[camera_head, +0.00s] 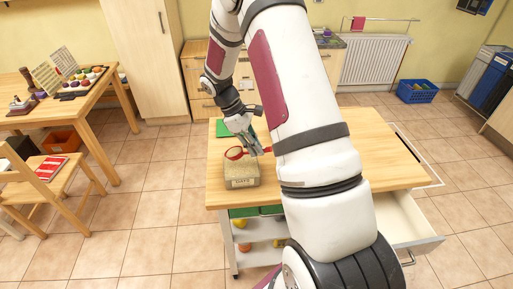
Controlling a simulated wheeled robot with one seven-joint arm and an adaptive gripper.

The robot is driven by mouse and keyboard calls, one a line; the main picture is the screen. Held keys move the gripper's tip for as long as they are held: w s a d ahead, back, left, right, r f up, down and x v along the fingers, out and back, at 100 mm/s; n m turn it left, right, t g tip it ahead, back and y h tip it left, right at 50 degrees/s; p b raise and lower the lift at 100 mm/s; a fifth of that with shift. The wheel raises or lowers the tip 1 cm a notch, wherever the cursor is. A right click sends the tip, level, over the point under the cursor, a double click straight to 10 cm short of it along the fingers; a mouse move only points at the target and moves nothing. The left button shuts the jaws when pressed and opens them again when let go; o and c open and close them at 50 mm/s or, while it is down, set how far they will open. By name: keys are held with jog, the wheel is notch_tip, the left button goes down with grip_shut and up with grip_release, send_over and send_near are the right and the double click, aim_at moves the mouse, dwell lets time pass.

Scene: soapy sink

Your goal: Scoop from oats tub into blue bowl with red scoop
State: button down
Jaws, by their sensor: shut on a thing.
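The oats tub (242,182) is a beige box with a dark-lettered label on its front, standing on the wooden table's left front part. My gripper (256,152) is just above and behind the tub's right side, shut on the red scoop (234,153). The scoop's round red end is at the tub's top, over its back left part. I cannot tell whether it dips into the oats or stays above them. The blue bowl is not visible; my arm covers much of the table's middle.
A green flat thing (222,128) lies at the table's back left corner. The wooden tabletop (385,150) is bare right of my arm. An open drawer (408,225) sticks out at the right. A chair (48,170) and another table (85,95) stand at the left.

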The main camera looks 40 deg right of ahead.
jog(key=shift+s+d+r+t+y+p, duration=0.35)
jog(key=shift+s+t+y+p, duration=0.3)
jog(key=shift+p, duration=0.6)
jog(key=shift+s+d+r+t+y+p, duration=0.25)
jog(key=shift+s+r+t+y+p, duration=0.15)
jog(key=shift+t+p, duration=0.65)
jog(key=shift+s+f+p, duration=0.1)
jog(key=shift+p, duration=0.2)
jog(key=shift+d, duration=0.1)
